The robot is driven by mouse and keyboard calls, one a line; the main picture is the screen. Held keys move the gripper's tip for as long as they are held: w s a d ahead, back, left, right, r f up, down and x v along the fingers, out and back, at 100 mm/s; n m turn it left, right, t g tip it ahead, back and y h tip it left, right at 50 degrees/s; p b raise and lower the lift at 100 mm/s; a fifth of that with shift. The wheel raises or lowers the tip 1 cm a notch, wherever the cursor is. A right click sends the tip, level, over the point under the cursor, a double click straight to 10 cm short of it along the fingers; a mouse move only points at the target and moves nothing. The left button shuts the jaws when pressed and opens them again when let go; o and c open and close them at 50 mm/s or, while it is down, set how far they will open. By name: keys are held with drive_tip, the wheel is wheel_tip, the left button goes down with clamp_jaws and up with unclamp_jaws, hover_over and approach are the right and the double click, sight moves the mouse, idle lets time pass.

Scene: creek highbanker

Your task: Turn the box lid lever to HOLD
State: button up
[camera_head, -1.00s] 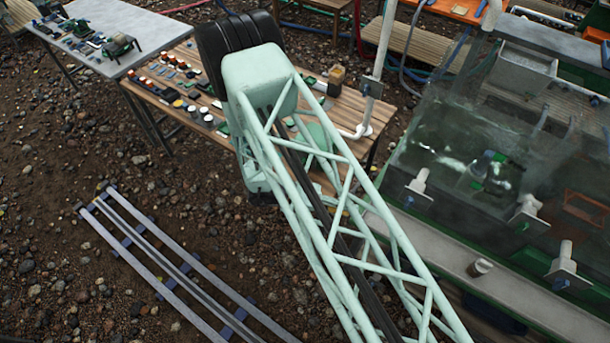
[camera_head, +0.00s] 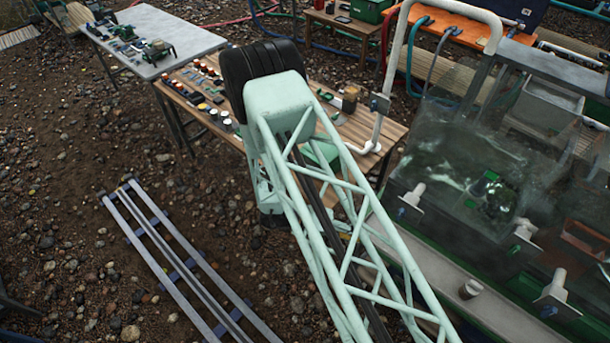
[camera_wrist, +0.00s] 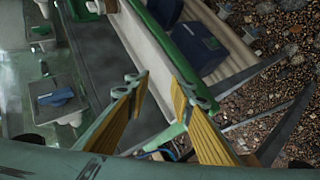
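A large clear-walled box (camera_head: 460,150) stands at the right in the head view. Several pale handles on square plates sit along its front, such as one handle (camera_head: 412,200), another (camera_head: 524,232) and a third (camera_head: 556,290). In the wrist view, a blue knob on a grey plate (camera_wrist: 58,97) shows at the left. I cannot tell which of these is the lid lever, and no HOLD marking is legible. My gripper (camera_wrist: 163,84) has its two yellow fingers apart with nothing between them, to the right of the blue knob in the picture. It does not show in the head view.
A wooden table (camera_head: 370,125) with small parts stands behind my arm. Metal rails (camera_head: 165,245) lie on gravel at left. Dark blue cases (camera_wrist: 200,47) show in the wrist view.

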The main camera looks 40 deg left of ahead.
idle(0.3)
drive_tip(key=w+a+f+m+t+y+b, duration=0.1)
drive_tip(key=w+a+f+m+t+b, duration=0.15)
drive_tip(key=a+b, duration=0.5)
drive_tip(key=w+a+f+m+t+y+b, duration=0.2)
drive_tip(key=a+f+m+t+b, duration=0.15)
drive_tip(key=a, duration=0.75)
drive_tip(key=s+a+m+t+y+b, duration=0.2)
drive_tip(key=a+m+b, duration=0.1)
drive_tip(key=a, duration=0.6)
drive_tip(key=s+a+m+t+y+b, duration=0.2)
drive_tip(key=a+m+b, duration=0.2)
drive_tip(key=a, duration=0.4)
drive_tip(key=shift+a+t+b, duration=0.3)
drive_tip(key=shift+a+b, duration=0.1)
drive_tip(key=shift+b, duration=0.5)
drive_tip(key=shift+r, duration=0.1)
drive_tip(key=shift+w+d+b, duration=0.2)
drive_tip(key=shift+w+b, duration=0.1)
drive_tip(key=shift+w, duration=3.15)
drive_tip(key=shift+w+d+b, duration=0.2)
drive_tip(key=shift+w+b, duration=0.05)
drive_tip(key=shift+w, duration=3.15)
